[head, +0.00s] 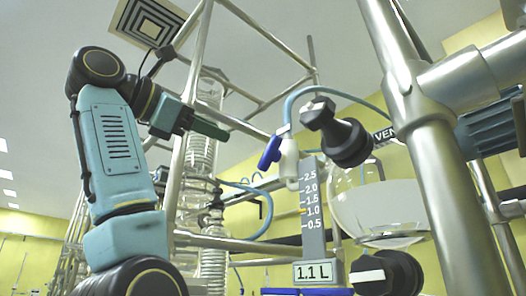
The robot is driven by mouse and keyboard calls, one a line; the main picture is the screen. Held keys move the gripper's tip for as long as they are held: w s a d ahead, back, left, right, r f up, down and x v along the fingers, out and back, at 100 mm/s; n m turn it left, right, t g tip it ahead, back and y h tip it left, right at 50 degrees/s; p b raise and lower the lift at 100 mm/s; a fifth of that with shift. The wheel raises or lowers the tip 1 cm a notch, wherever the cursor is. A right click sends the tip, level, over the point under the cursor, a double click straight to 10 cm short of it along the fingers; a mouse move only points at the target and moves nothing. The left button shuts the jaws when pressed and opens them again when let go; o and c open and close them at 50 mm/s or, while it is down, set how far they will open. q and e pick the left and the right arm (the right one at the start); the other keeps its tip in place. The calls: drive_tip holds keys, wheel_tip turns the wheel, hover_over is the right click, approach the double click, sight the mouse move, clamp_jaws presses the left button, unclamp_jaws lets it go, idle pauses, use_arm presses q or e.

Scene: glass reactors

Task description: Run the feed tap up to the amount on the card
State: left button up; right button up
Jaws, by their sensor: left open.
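The feed tap is a white body (289,163) with a blue lever (270,152), which slants down to the left; a pale blue hose runs into its top. Below it stands a grey scale (313,225) marked 0.5 to 2.5, with a small orange mark beside 1.0. The card (313,272) under the scale reads 1.1 L. I cannot make out a liquid level or any flow. My left gripper (208,127) is open and empty, left of and slightly above the blue lever, apart from it. My right gripper is not in view.
A round glass vessel (380,212) sits right of the scale, with a black knob (345,142) above by a partly hidden VENT label (385,135). A black valve (388,274) is below. A thick metal post (440,190) stands right. Frame bars and coiled glass (200,155) lie behind my gripper.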

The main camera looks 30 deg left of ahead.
use_arm(q)
drive_tip(key=p, duration=0.8)
approach(265, 153)
drive_tip(key=x, duration=0.4)
drive_tip(key=p+x, duration=0.2)
drive_tip(key=x, duration=0.2)
drive_tip(key=shift+w+d+r, duration=0.1)
drive_tip(key=shift+w, duration=0.2)
drive_tip(key=shift+w+d+p, duration=0.2)
drive_tip(key=shift+w+p, duration=0.15)
drive_tip(key=shift+w, duration=0.1)
drive_tip(key=c, duration=0.9)
drive_tip(key=shift+o, duration=0.2)
